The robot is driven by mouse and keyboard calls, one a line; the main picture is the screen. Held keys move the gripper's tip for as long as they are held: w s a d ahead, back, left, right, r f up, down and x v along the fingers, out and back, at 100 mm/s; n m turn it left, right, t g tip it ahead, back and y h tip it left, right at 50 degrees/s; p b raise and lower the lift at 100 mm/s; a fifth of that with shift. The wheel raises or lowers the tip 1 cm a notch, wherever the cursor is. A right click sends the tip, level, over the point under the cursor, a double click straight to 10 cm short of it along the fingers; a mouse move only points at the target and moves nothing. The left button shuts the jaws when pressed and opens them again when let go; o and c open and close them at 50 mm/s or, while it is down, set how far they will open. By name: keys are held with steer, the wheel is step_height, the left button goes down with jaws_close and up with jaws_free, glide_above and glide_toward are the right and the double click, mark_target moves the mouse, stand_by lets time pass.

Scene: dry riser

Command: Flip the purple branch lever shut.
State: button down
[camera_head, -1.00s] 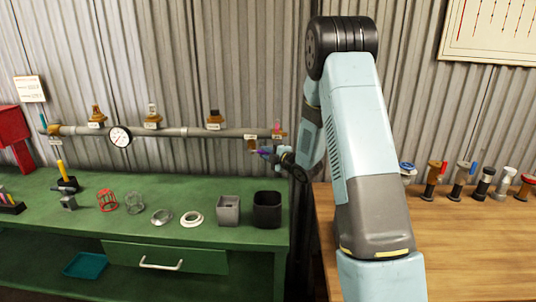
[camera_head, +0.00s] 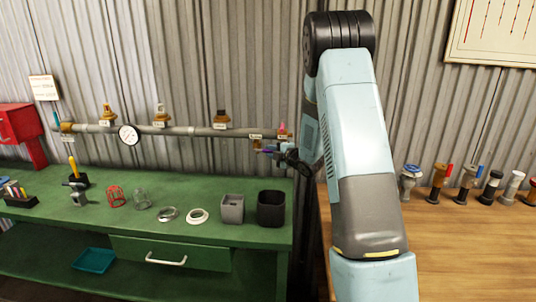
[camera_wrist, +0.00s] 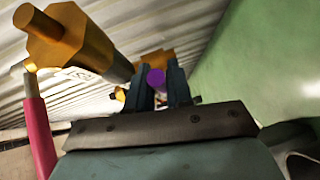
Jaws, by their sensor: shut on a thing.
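The purple branch lever (camera_head: 265,151) sits low at the right end of the grey pipe (camera_head: 200,131). In the wrist view its round purple end (camera_wrist: 156,78) shows between the two dark fingers. My gripper (camera_head: 276,150) is shut on it and reaches in from the right; its fingers show in the wrist view (camera_wrist: 161,88). The lever's exact angle is hard to tell, as the fingers and wrist hide part of it. A brass valve body (camera_wrist: 65,35) and a pink lever (camera_wrist: 40,135) stand left of the fingers in the wrist view.
The pipe carries a gauge (camera_head: 129,134) and several brass valves. Below is a green bench (camera_head: 110,225) with a grey cup (camera_head: 232,208) and a black cup (camera_head: 271,208). A wooden table (camera_head: 470,245) with several valves stands right. Corrugated wall is close behind.

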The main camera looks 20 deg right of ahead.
steer(key=c, duration=1.1)
jaws_free()
steer(key=shift+s, duration=0.1)
steer(key=shift+c, duration=0.2)
steer(key=shift+s, duration=0.1)
steer(key=v, duration=1.3)
steer(key=shift+s, duration=0.3)
steer(key=shift+d, duration=0.1)
